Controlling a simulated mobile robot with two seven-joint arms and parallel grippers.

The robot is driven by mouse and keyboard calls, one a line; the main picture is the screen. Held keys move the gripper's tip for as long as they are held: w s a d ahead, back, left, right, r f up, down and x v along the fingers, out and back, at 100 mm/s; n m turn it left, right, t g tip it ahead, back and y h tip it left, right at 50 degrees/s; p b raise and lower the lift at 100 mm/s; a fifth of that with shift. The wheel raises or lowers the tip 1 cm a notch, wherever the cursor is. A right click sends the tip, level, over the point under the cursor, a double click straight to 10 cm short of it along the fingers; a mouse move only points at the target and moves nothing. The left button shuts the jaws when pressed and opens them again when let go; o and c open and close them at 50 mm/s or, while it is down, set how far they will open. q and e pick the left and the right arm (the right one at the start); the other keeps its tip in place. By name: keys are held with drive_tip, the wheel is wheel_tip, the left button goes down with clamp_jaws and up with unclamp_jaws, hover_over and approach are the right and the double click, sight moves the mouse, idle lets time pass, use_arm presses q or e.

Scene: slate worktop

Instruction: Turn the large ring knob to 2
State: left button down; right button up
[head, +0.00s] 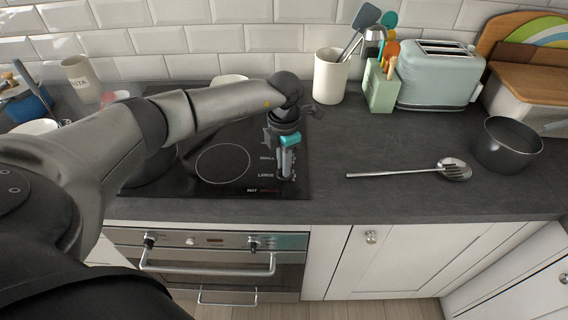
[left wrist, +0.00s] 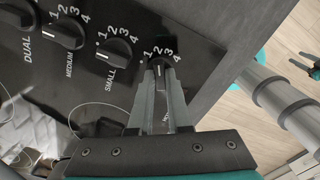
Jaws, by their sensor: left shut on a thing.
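The large ring knob (left wrist: 160,72) is a dark knob at the front right of the black hob (head: 216,187). The word LARGE shows beside it in the head view. My left gripper (left wrist: 158,74) is shut on this knob, one finger on each side. It also shows in the head view (head: 286,174), reaching down over the hob's right edge, where it mostly hides the knob. The numbers 1 to 4 show past the knob in the left wrist view. A white line on the knob points up toward the numbers, near 1 and 2; its exact setting is hard to tell.
The small knob (left wrist: 115,53) and medium knob (left wrist: 63,33) stand in a row beside the held knob. A slotted spoon (head: 405,172) and a dark pot (head: 506,146) are on the worktop to the right. The worktop just right of the hob is clear.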

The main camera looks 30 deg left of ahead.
use_arm(q)
drive_tip(key=c, duration=0.9)
unclamp_jaws()
drive_tip(key=shift+o, duration=0.2)
wheel_tip(320, 180, up, 15)
drive_tip(key=shift+r, duration=0.2)
